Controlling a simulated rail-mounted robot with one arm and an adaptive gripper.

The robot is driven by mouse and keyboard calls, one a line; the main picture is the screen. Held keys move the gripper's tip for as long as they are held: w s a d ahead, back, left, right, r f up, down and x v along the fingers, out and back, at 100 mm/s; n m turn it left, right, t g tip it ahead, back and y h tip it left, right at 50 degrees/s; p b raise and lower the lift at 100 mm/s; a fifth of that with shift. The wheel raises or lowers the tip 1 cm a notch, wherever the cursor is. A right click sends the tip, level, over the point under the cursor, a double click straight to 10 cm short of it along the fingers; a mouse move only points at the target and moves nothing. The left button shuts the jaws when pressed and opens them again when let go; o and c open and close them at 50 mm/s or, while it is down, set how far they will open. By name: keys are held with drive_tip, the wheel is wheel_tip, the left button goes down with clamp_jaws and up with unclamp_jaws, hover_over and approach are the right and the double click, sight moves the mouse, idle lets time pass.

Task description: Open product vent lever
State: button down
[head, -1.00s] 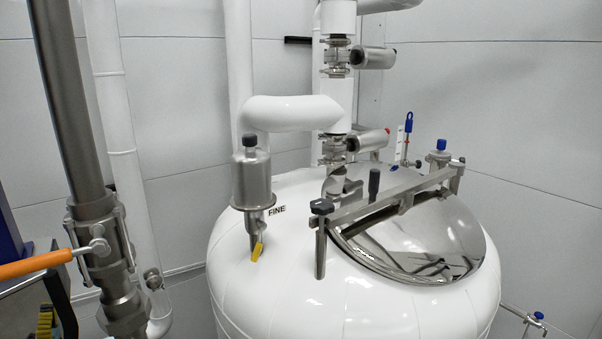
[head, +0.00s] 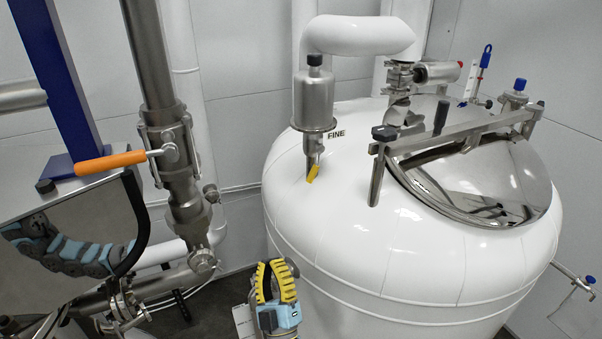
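Two levers show in the head view, and no label tells which is the product vent lever. A small yellow-ended lever (head: 313,173) hangs below a steel cylinder (head: 315,102) on the white tank's top, beside the word FINE. An orange-handled lever (head: 110,161) sticks out leftward, almost level, from a valve on the steel vertical pipe (head: 168,135). My gripper (head: 276,279), with yellow ribbed pads and a blue-grey body, is at the bottom middle, in front of the tank's left side. It is apart from both levers in the picture. Its finger gap is not clear.
The white tank (head: 420,255) fills the right, with a shiny domed lid (head: 480,185) and a clamp bar (head: 455,140) across it. Steel pipework (head: 150,285) runs along the lower left. Dark floor shows between pipe and tank.

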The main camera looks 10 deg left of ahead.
sight(316, 164)
drive_tip(key=w+a+r+n+g+h+b, duration=0.1)
drive_tip(key=w+a+r+g+h, duration=0.1)
drive_tip(key=w+a+r+h, duration=0.4)
drive_tip(key=w+a+r+n+g+h+b, duration=0.1)
drive_tip(key=w+r, duration=0.3)
drive_tip(key=w, duration=0.4)
wheel_tip(316, 164, up, 6)
drive_tip(key=d+m+g+h+b, duration=0.1)
drive_tip(key=m+g+h+b, duration=0.15)
drive_tip(key=h, duration=0.35)
drive_tip(key=s+d+r+m+g+h, duration=0.1)
drive_tip(key=s+d+r+g+h, duration=0.15)
drive_tip(key=s+g, duration=0.4)
drive_tip(key=w+d+f+t+p, duration=0.1)
drive_tip(key=w+d+f+p, duration=0.2)
drive_tip(key=w, duration=0.6)
drive_tip(key=shift+w+d+f+y+p, duration=0.35)
drive_tip(key=shift+d+f, duration=0.7)
drive_tip(key=shift+d, duration=0.65)
